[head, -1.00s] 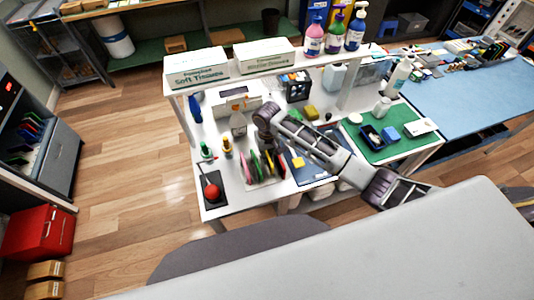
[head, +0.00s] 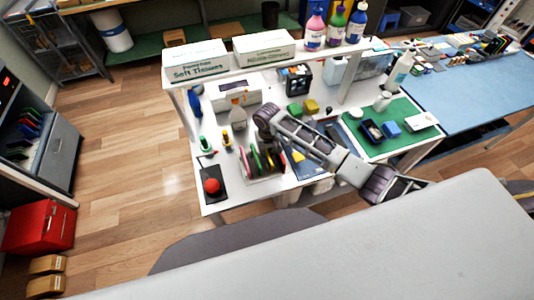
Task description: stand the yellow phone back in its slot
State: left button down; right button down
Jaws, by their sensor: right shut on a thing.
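The phone rack (head: 264,178) stands near the front edge of the white workbench, with several thin phones upright in it, among them a green and a pink one. My right gripper (head: 268,138) points down just above and behind the rack. It is shut on the yellow phone, which is small here and mostly hidden among the gripper and the other phones. I cannot tell whether the phone touches its slot. My left gripper is not in view.
A black pad with a red button (head: 212,186) lies left of the rack. Small green and yellow bottles stand behind it. A shelf with tissue boxes (head: 196,62) overhangs the bench's back.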

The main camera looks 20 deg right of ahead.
jog(key=c, duration=1.4)
grip_release()
jog(key=shift+c, duration=0.2)
jog(key=shift+r, duration=0.15)
jog(key=shift+r, duration=0.5)
notch_tip(320, 180, up, 11)
jog(key=shift+f, duration=0.15)
